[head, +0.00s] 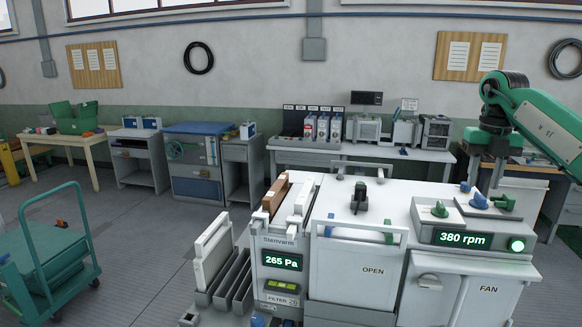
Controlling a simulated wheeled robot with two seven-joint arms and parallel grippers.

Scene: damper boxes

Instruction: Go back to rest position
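My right gripper (486,180) hangs pointing down at the right, above and behind the fan panel of the white machine. Its two dark fingers look spread apart with nothing between them. It appears clear of the blue and green knobs below it. My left gripper is not in view. The white machine (345,205) has a filter box reading 265 Pa (282,261), a damper box marked OPEN (355,264) and a fan box marked FAN (440,290) reading 380 rpm with a lit green lamp.
A rack with a white panel (213,250) stands left of the filter box. A green cart (50,255) is at the far left. A workbench (365,151) with instruments runs along the back wall. The floor between cart and machine is clear.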

